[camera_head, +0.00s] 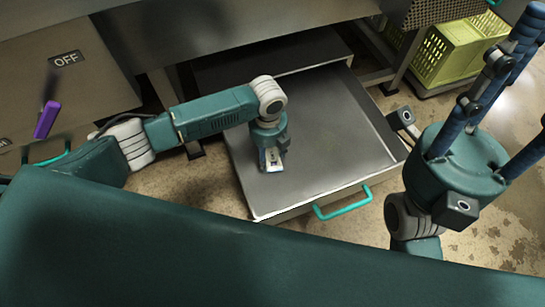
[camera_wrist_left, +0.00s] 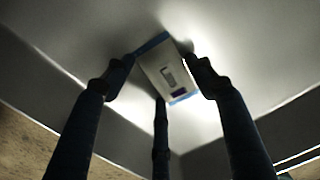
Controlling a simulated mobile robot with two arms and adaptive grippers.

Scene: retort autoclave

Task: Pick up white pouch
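The white pouch (camera_head: 272,159), with blue edges and a small dark print, is in the grey drawer-like tray (camera_head: 335,150). My left gripper (camera_head: 268,143) points down into the tray right over the pouch, and its arm hides part of it. In the left wrist view the pouch (camera_wrist_left: 167,72) lies between the fingertips of my left gripper (camera_wrist_left: 162,75), two at its sides and one at its near edge. I cannot tell whether they press on it. My right gripper (camera_head: 512,95) is raised at the right, fingers spread and empty.
The tray has low walls and a teal handle (camera_head: 342,203) at its front. A yellow-green crate (camera_head: 450,52) stands at the upper right. A grey panel marked OFF (camera_head: 66,59) and a purple-handled object (camera_head: 47,118) are at the left. The tray's right part is clear.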

